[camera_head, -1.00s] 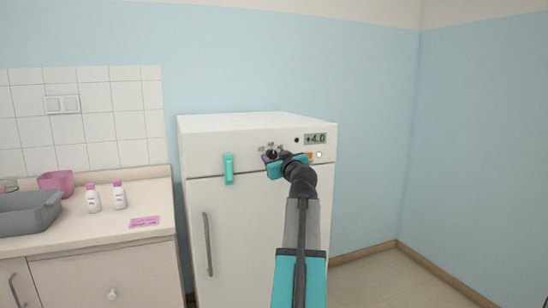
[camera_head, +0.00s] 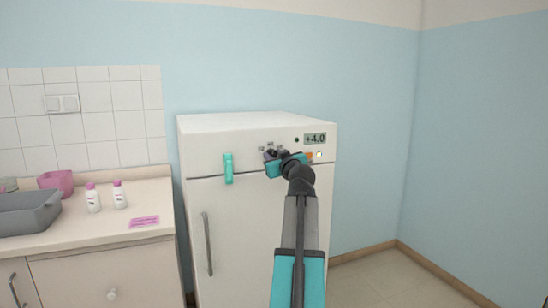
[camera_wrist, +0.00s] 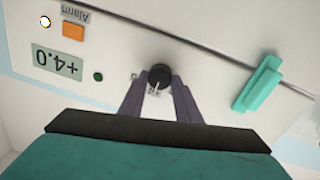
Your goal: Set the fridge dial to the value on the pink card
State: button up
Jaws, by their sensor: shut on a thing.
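The white fridge (camera_head: 255,130) has a control strip along its upper front. Its display (camera_head: 315,138) reads +4.0 and also shows in the wrist view (camera_wrist: 57,62). The black dial (camera_wrist: 159,76) sits between my gripper's (camera_wrist: 160,92) two dark fingers in the wrist view, and the fingers are shut on it. In the head view my gripper (camera_head: 270,155) is at the fridge front and covers most of the dial. The pink card (camera_head: 144,221) lies on the counter at left; its writing is too small to read.
A teal handle (camera_head: 228,168) sticks out of the fridge front left of my gripper. An orange Alarm button (camera_wrist: 73,30) and a small white light are right of the dial in the head view. Two white bottles (camera_head: 93,198) and a grey basin (camera_head: 30,213) stand on the counter.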

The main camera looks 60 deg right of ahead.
jog(key=shift+m, duration=0.4)
jog(key=m+p, duration=0.2)
jog(key=m, duration=0.3)
jog(key=shift+r, duration=0.15)
jog(key=m+p, duration=0.2)
jog(key=m, duration=0.1)
jog(key=shift+s+d+y, duration=0.1)
jog(key=shift+y, duration=0.2)
jog(key=shift+m+p, duration=0.65)
jog(key=shift+m, duration=0.75)
jog(key=o, duration=1.1)
jog(key=shift+c, duration=0.2)
jog(key=v, duration=1.3)
jog(key=shift+s+b, duration=0.35)
jog(key=shift+b, duration=0.05)
